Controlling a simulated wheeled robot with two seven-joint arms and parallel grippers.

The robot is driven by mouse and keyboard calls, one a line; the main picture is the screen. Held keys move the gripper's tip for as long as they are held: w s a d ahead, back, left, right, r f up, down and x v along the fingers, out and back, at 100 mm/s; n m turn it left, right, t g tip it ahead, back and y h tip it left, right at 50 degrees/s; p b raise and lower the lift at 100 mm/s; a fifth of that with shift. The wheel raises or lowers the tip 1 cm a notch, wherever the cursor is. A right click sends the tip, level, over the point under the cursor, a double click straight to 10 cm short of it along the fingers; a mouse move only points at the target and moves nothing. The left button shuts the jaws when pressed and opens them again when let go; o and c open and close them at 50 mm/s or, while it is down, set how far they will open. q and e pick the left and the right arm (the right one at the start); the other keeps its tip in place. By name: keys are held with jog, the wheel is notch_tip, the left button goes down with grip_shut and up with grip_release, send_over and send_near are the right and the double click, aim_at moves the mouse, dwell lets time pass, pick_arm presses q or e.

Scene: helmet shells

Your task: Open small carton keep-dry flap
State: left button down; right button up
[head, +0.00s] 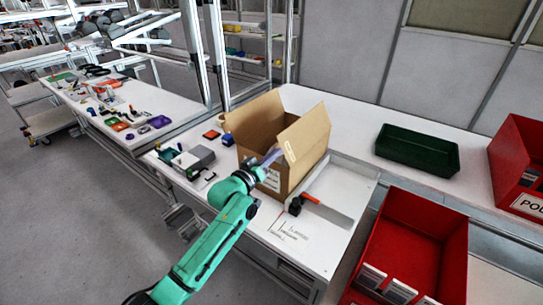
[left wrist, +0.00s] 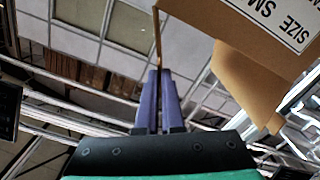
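The small brown carton (head: 312,171) stands on the white workbench, its flaps raised and its top open. My left gripper (head: 277,154) reaches the carton's near side, its purple fingers at the lower left corner of the raised near flap (head: 307,134). In the left wrist view the gripper's fingers (left wrist: 160,72) are close together, with the thin brown edge of a flap (left wrist: 157,38) running in between their tips. The carton wall with a printed size label (left wrist: 275,18) shows at the upper right. The carton's inside is mostly hidden. My right gripper is not in view.
A grey box (head: 194,161) and small parts lie left of the carton. A flat tool with an orange part (head: 311,199) lies right of it. A green tray (head: 415,149) and red bins (head: 415,230) are further right. Bare bench lies behind the carton.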

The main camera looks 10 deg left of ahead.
pick_arm(q)
jog(key=shift+s+d+r+m, duration=0.1)
jog(key=shift+s+d+m, duration=0.25)
jog(key=shift+d+m, duration=0.8)
jog(key=shift+s+d+r+m, duration=0.25)
jog(key=shift+d+m, duration=0.35)
jog(key=shift+m, duration=1.1)
jog(key=shift+s+d+m, duration=0.4)
jog(key=shift+d+m, duration=0.45)
jog(key=shift+m, duration=0.6)
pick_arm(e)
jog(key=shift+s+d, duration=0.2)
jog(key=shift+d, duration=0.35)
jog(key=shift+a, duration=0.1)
pick_arm(q)
jog(key=c, duration=1)
grip_release()
jog(key=shift+c, duration=0.2)
